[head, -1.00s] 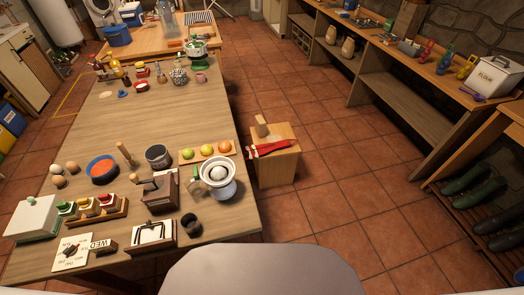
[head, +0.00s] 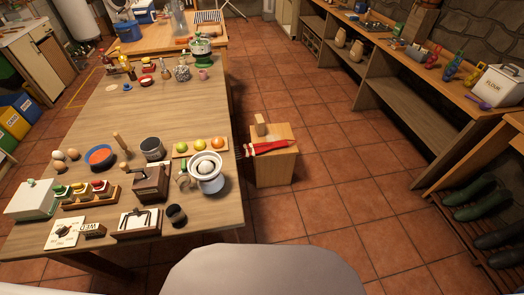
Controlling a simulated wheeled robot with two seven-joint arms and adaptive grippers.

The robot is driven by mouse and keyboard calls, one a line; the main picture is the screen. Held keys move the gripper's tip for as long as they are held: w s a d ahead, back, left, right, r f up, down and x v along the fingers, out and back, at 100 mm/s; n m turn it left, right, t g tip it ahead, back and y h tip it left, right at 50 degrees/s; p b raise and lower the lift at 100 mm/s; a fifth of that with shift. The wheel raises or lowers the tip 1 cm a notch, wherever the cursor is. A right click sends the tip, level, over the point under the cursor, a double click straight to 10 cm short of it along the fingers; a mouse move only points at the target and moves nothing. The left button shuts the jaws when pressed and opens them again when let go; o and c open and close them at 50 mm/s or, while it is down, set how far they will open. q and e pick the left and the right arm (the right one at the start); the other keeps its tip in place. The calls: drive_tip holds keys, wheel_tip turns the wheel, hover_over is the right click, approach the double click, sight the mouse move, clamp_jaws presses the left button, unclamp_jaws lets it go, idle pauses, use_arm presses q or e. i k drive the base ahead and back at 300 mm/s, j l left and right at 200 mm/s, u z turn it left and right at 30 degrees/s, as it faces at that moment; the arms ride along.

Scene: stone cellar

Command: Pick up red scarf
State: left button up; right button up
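The red scarf (head: 266,147) lies flat across the top of a small wooden stool or block (head: 273,168), just right of the long table. A wooden block-like object (head: 260,125) stands upright behind the scarf on the same top. Neither of my grippers shows in the head view.
The long wooden table (head: 118,125) fills the left, with a white scale (head: 206,172), a coffee grinder (head: 150,183) and fruit near its right edge. Open tiled floor (head: 330,180) lies right of the block. Shelves (head: 410,95) line the right wall.

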sight(246, 151)
drive_tip(key=l+u, duration=0.25)
drive_tip(key=l, duration=0.85)
drive_tip(key=i+l+u, duration=0.1)
drive_tip(key=l, duration=0.25)
drive_tip(key=i+l+u, duration=0.1)
drive_tip(key=i+l, duration=0.15)
drive_tip(key=l, duration=0.15)
drive_tip(key=i+l+u, duration=0.1)
drive_tip(key=l, duration=0.25)
drive_tip(key=i+l+u, duration=0.3)
drive_tip(key=i+l, duration=0.35)
drive_tip(key=l, duration=0.15)
drive_tip(key=i+l+u, duration=0.2)
drive_tip(key=i+l, duration=0.4)
